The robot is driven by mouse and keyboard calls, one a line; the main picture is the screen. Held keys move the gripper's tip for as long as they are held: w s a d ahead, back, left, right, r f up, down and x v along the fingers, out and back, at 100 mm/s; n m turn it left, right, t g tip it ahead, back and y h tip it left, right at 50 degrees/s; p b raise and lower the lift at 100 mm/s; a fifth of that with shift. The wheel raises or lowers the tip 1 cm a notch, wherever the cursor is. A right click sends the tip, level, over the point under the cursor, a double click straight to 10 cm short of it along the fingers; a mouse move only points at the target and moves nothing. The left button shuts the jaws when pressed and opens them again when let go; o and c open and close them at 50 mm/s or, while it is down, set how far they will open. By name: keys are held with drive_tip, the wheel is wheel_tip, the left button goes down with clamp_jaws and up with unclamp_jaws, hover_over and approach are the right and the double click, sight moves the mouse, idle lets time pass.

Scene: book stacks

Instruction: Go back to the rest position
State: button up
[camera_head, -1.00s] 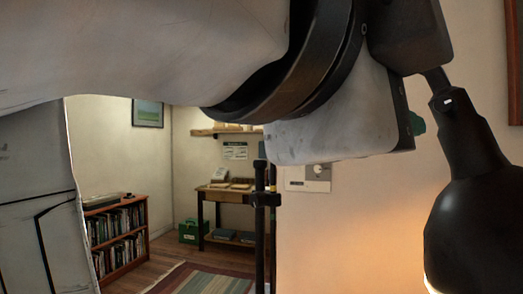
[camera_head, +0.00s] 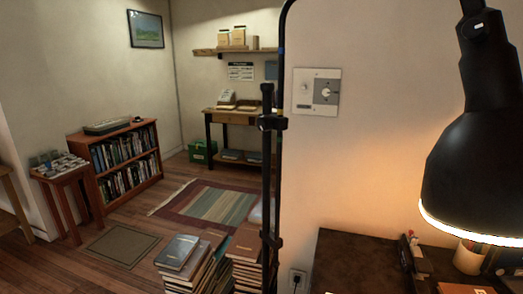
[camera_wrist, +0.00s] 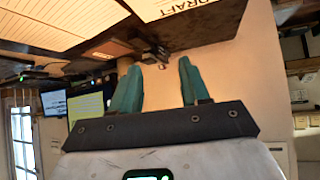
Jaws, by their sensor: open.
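My gripper (camera_wrist: 157,90) shows in the wrist view with its two green fingers apart and nothing between them. Beyond the fingers is a dark tabletop edge with papers, one marked "DRAFT" (camera_wrist: 200,8); the view looks tilted or upside down. My gripper and arm do not show in the head view.
A black desk lamp (camera_head: 480,175) hangs close on the right above a dark desk (camera_head: 350,255). A thin black post (camera_head: 268,190) stands mid-view. Stacks of books (camera_head: 190,265) rise at the bottom. A bookcase (camera_head: 125,165) and striped rug (camera_head: 215,203) lie beyond, with open floor around them.

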drive_tip(key=s+d+f+n+g, duration=0.1)
drive_tip(key=s+f, duration=0.2)
drive_tip(key=f, duration=0.1)
drive_tip(key=s+d+f+n+g+y, duration=0.1)
drive_tip(key=s+f, duration=0.3)
drive_tip(key=s+d+f+n+g+y+p, duration=0.1)
drive_tip(key=s+d+f, duration=0.1)
drive_tip(key=s+f, duration=0.1)
drive_tip(key=shift+s+f, duration=0.25)
drive_tip(key=shift+f, duration=0.25)
drive_tip(key=s+f+n+g+y, duration=0.1)
drive_tip(key=s+f, duration=0.3)
drive_tip(key=s, duration=0.4)
drive_tip(key=s+f+n+g+y+p, duration=0.1)
drive_tip(key=s+f, duration=0.3)
drive_tip(key=s, duration=0.4)
drive_tip(key=shift+f+n+g+y, duration=0.2)
drive_tip(key=shift+n+g+y, duration=0.4)
drive_tip(key=shift+g, duration=0.3)
drive_tip(key=shift+a, duration=0.1)
